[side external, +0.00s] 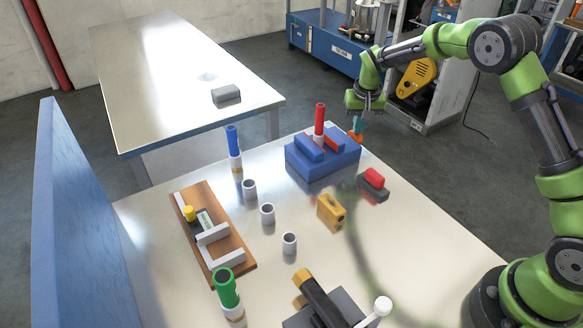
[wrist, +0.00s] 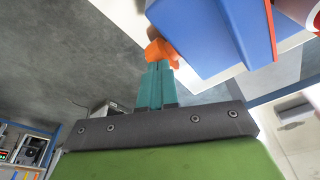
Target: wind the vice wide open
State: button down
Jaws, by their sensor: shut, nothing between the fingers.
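The vice is a blue block (side external: 325,167) near the far right corner of the table, with raised blue jaws and red-orange parts on top. A red cylinder with a pale lower part (side external: 320,118) stands upright at the jaws; I cannot tell whether it is clamped. An orange handle (side external: 355,136) is at the vice's far right end and shows in the wrist view (wrist: 158,50). My gripper (side external: 357,130) points down there, its teal fingers (wrist: 156,76) shut and empty. The fingertips meet or overlap the orange handle in view; contact is unclear.
A red-and-grey block (side external: 373,184) and a yellow block (side external: 331,211) lie near the vice. Several white cups (side external: 267,213), a wooden board (side external: 232,252) and upright blue (side external: 232,140) and green (side external: 225,287) cylinders stand leftward. A dark device with a white-knobbed lever (side external: 381,306) is in front.

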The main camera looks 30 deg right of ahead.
jog(key=shift+s+f, duration=0.1)
jog(key=shift+s, duration=0.15)
dwell(0.4)
jog(key=shift+r, duration=0.9)
jog(key=shift+w, duration=1.3)
jog(key=shift+f, duration=0.9)
